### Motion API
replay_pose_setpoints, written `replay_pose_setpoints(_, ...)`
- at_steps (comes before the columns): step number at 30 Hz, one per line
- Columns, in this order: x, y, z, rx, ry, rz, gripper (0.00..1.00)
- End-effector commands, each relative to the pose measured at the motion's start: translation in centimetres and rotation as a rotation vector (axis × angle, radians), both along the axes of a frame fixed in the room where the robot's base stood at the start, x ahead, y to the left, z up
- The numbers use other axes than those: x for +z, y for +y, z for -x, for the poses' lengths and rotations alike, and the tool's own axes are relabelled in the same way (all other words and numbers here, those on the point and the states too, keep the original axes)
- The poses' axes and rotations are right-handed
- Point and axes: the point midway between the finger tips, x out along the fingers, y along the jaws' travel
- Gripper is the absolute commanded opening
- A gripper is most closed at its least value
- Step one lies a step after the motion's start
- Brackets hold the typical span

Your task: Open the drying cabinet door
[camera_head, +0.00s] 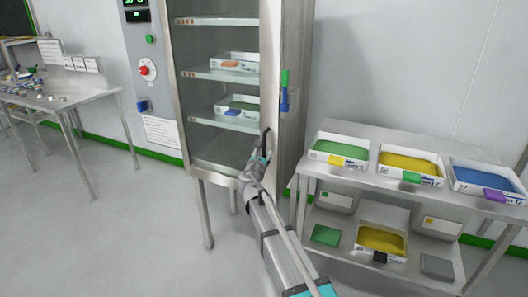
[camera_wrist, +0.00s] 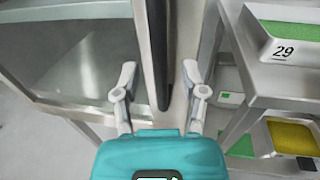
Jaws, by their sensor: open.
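The drying cabinet (camera_head: 285,40) is a tall metal frame on legs, with shelves showing through its front. I cannot tell whether clear glass covers that front or how the door stands. My gripper (camera_head: 262,150) is at the lower right edge of the cabinet front. In the wrist view, my gripper (camera_wrist: 160,80) is open. A dark vertical bar (camera_wrist: 154,50), which looks like the door handle, shows between its two fingers, with its lower end in view. I see no clear contact between fingers and bar.
Trays (camera_head: 236,63) sit on the cabinet shelves. A control panel (camera_head: 146,70) with a red knob is left of the cabinet. Close on the right, a metal table (camera_head: 300,166) carries trays of green, yellow and blue material. A workbench (camera_head: 70,102) stands far left, with clear floor before it.

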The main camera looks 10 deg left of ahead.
Motion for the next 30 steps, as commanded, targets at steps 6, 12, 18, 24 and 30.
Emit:
replay_pose_setpoints(6, 0.0, 0.0, -2.0, -0.001, 0.0, 0.0, 0.55)
replay_pose_setpoints(12, 0.0, 0.0, -2.3, 0.0, 0.0, 0.0, 0.55)
replay_pose_setpoints(18, 0.0, 0.0, -2.3, 0.0, 0.0, 0.0, 0.55)
replay_pose_setpoints(24, 0.0, 0.0, -2.3, 0.0, 0.0, 0.0, 0.22)
replay_pose_setpoints(30, 0.0, 0.0, -2.3, 0.0, 0.0, 0.0, 0.0)
